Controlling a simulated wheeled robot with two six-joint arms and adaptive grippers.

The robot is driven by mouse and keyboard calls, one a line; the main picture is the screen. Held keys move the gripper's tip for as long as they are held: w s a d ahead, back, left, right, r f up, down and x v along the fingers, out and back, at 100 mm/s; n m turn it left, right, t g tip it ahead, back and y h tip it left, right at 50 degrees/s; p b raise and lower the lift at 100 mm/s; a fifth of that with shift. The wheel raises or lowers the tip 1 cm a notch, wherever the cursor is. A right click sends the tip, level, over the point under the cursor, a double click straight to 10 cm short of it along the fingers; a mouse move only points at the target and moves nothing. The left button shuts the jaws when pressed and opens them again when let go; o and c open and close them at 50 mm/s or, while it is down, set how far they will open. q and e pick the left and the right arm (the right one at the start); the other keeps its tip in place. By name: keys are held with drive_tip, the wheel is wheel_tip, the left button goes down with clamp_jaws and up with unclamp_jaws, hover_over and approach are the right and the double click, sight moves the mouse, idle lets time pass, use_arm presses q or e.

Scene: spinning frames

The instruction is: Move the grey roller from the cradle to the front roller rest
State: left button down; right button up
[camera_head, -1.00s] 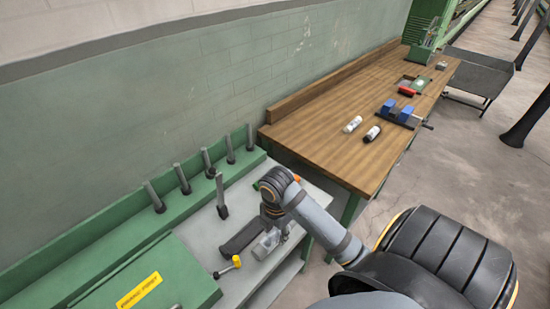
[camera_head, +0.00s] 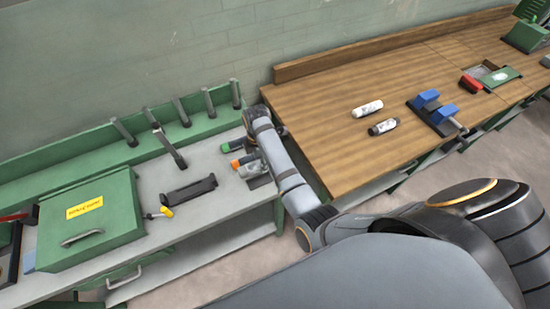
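My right arm comes in from the right, and its gripper (camera_head: 252,170) is low over the right end of the grey bench. It is small and partly covered by my own arm, so its fingers and anything between them cannot be made out. A dark cradle-like rest (camera_head: 190,189) lies on the bench to its left and looks empty. My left gripper is not in view.
Several grey pegs (camera_head: 182,113) stand along the green back ledge. A green box (camera_head: 92,222) with a yellow label is at left. A yellow-headed tool (camera_head: 166,212) lies in front of the rest. Orange (camera_head: 240,161) and green-ended pieces are near my gripper. A wooden bench (camera_head: 340,135) is at right.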

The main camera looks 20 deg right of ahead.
sight(259, 168)
drive_tip(key=shift+w+a+f, duration=0.1)
drive_tip(key=shift+w+a, duration=0.05)
drive_tip(key=shift+a, duration=0.3)
drive_tip(key=shift+a+f, duration=0.15)
drive_tip(key=shift+f, duration=0.3)
drive_tip(key=shift+d+f, duration=0.3)
drive_tip(key=shift+f, duration=1.45)
drive_tip(key=shift+a+f+b, duration=0.1)
drive_tip(key=shift+f+b, duration=0.35)
drive_tip(key=shift+f, duration=0.3)
drive_tip(key=shift+f+b, duration=0.75)
drive_tip(key=shift+f, duration=0.7)
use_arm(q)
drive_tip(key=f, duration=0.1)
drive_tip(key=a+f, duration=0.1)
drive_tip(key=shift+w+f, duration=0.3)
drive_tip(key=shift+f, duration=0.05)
use_arm(e)
drive_tip(key=shift+f, duration=0.2)
